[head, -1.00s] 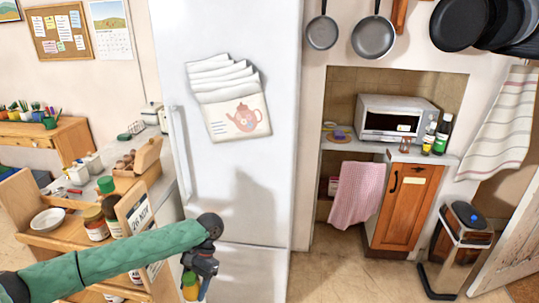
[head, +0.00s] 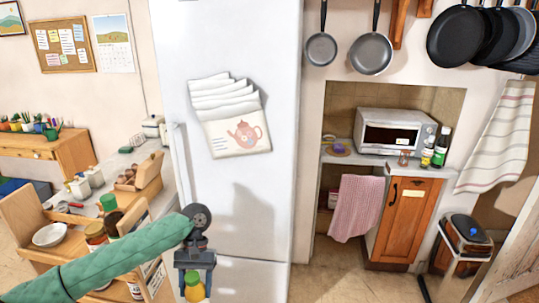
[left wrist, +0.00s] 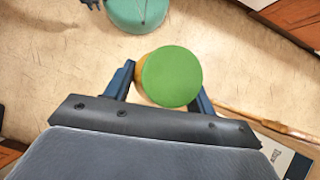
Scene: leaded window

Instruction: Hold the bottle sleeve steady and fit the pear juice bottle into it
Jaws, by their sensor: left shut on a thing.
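My left gripper (head: 194,272) is shut on the pear juice bottle (head: 194,290), a yellow bottle with a green cap. The bottle hangs upright in front of the fridge, and its lower part is cut off by the bottom edge of the head view. In the left wrist view the round green cap (left wrist: 172,77) sits between the two dark blue fingers, with a bit of yellow body beside it. I cannot make out a bottle sleeve in either view. A small dark blue piece (left wrist: 90,4) at the top edge of the left wrist view may be part of my right gripper.
A wooden cart (head: 28,215) with jars and a bowl (head: 49,235) stands left, beside my left arm. The white fridge (head: 235,40) fills the middle. A counter with a microwave (head: 393,131) and a stool (head: 467,231) are to the right. Floor is clear before the cabinet.

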